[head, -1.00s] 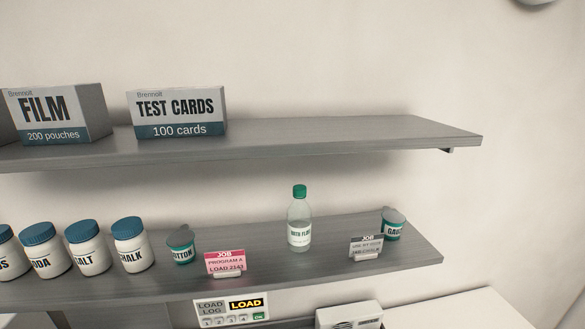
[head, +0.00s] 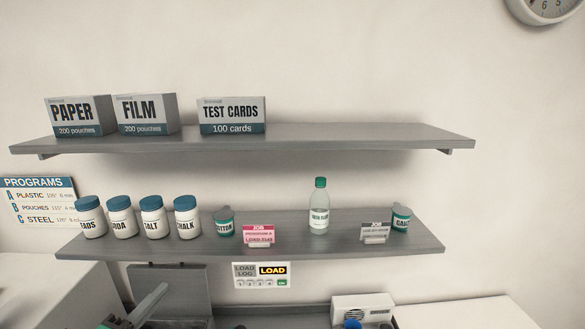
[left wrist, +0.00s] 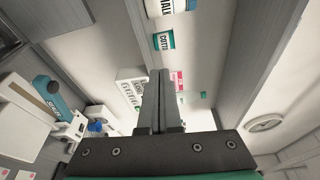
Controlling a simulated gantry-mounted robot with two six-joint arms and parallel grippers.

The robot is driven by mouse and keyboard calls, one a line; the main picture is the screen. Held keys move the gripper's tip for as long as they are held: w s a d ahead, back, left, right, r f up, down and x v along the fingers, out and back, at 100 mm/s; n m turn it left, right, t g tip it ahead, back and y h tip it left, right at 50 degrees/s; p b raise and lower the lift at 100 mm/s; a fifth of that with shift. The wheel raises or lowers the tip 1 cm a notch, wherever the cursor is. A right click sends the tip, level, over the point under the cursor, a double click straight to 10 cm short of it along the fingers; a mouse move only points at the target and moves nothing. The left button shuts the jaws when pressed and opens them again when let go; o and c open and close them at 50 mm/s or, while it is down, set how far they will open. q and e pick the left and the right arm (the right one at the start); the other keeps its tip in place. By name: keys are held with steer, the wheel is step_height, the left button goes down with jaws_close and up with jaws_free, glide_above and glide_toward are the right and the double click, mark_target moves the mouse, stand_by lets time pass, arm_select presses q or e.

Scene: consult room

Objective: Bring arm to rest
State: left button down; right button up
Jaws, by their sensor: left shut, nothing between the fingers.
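My left gripper (head: 160,290) shows at the bottom left of the head view, low in front of a dark grey upright panel. In the left wrist view the two dark fingers of my left gripper (left wrist: 159,74) lie together, shut, with nothing between them. They point toward the wall and the lower shelf. My right gripper is in neither view.
The lower shelf (head: 285,237) holds jars, cups, job cards and a bottle (head: 319,207). The upper shelf (head: 330,138) carries boxes. A white device (head: 361,309) stands at lower right. A clock (head: 545,8) hangs top right.

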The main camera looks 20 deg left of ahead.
arm_select(q)
steer(key=d+r+t+h+p, duration=0.1)
steer(key=d+r+t+h, duration=0.2)
steer(key=d+r, duration=0.9)
steer(key=d+r+t+h+p, duration=0.1)
steer(key=d+r+t+h, duration=0.25)
steer(key=d+r, duration=0.85)
steer(key=s+a+r+n+t+y, duration=0.1)
steer(key=s+r+n+t, duration=0.1)
steer(key=s+r+n, duration=0.45)
steer(key=s+r+n+t+y, duration=0.1)
steer(key=s+r+n+t, duration=0.15)
steer(key=r+n, duration=0.6)
step_height(320, 180, down, 24)
steer(key=n+g+b, duration=0.1)
steer(key=b, duration=2.1)
steer(key=shift+s+a+f+n+b, duration=0.2)
steer(key=shift+s+n+b, duration=0.1)
steer(key=shift+b, duration=0.05)
